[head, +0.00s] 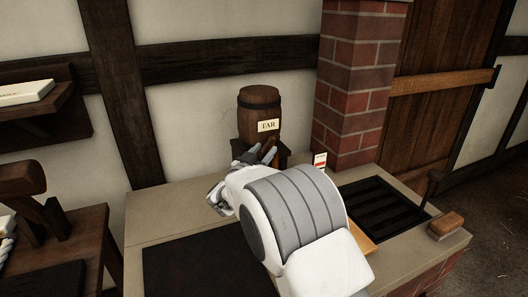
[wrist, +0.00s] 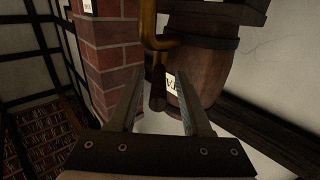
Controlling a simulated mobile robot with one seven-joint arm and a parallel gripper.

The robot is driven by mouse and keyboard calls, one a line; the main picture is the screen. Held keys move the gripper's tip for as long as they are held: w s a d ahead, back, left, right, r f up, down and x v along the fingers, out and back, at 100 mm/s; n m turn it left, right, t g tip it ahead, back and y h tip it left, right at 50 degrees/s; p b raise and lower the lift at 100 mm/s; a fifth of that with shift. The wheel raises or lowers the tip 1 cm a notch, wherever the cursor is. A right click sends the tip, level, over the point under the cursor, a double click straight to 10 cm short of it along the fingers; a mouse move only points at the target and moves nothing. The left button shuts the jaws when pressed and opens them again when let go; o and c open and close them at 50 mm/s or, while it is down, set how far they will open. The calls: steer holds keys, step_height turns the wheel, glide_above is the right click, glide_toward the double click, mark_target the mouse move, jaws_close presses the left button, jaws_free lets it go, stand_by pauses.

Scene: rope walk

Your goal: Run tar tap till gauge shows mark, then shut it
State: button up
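A wooden barrel (head: 259,112) labelled TAR stands on a dark wooden stand at the back of the counter. In the wrist view the barrel (wrist: 205,70) appears turned over, with a brass tap pipe (wrist: 148,28) beside it. A dark, stubby piece that looks like the tap's handle (wrist: 157,88) lies between my fingers, with gaps on both sides. My gripper (wrist: 160,88) is open; in the head view my gripper (head: 262,153) is just in front of the barrel's foot. My arm hides the tap and whatever is under it. I cannot make out a gauge reading or any tar flow.
A brick pillar (head: 355,85) rises right of the barrel, with a small white-and-red card (head: 320,160) near its foot. A dark grate (head: 383,208) and a wooden-handled tool (head: 446,225) are at the right. A dark plate (head: 195,272) lies on the counter (head: 165,212) at front left.

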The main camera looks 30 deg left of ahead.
steer(key=shift+s, duration=0.1)
steer(key=s+d, duration=0.2)
steer(key=s, duration=1.5)
steer(key=shift+d+p, duration=0.15)
steer(key=shift+p, duration=0.3)
steer(key=w+d+r+g+y+p, duration=0.35)
steer(key=w+d+r, duration=0.7)
steer(key=r, duration=0.35)
steer(key=s+d+r+n+g+p, duration=0.1)
steer(key=s+d+r, duration=0.1)
steer(key=d, duration=0.5)
steer(key=s+d+r+g, duration=0.1)
steer(key=d+r+g, duration=0.15)
steer(key=d, duration=0.45)
steer(key=s+d+f+m+g+h+p, duration=0.1)
steer(key=s+d+f+g+h, duration=0.1)
steer(key=s+d, duration=0.8)
steer(key=s+d+f+m+g+h+p, duration=0.1)
steer(key=s+d+g+h+p, duration=0.1)
steer(key=s+d, duration=0.9)
steer(key=d+g+h, duration=0.1)
steer(key=d+h, duration=0.1)
steer(key=d, duration=0.2)
steer(key=shift+s+f+m+p, duration=0.15)
steer(key=shift+f+m+p, duration=0.15)
steer(key=shift+f, duration=0.05)
